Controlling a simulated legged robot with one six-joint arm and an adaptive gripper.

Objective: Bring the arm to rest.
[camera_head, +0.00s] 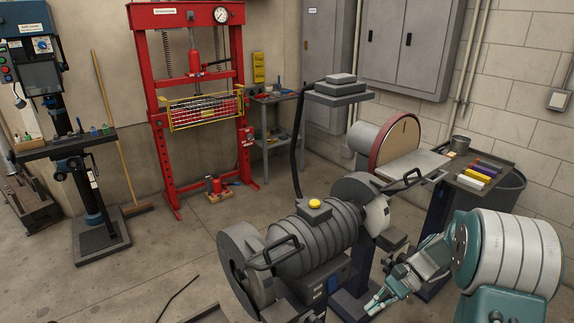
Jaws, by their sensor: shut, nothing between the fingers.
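My arm (515,250), white with teal trim, is folded low at the right edge of the head view. Its end, my gripper (374,304), points down and left toward the floor. The fingers are shut and nothing is held between them. The gripper appears just right of the dark bench grinder stand (350,285) in the picture; I cannot tell the gap between them. Part of the arm is cut off by the bottom edge.
A grey grinder (310,235) with a yellow button fills the centre foreground. A disc sander (395,140) and a tray with coloured blocks (480,170) stand behind my arm. A red press (165,110) and a drill press (75,150) are farther back.

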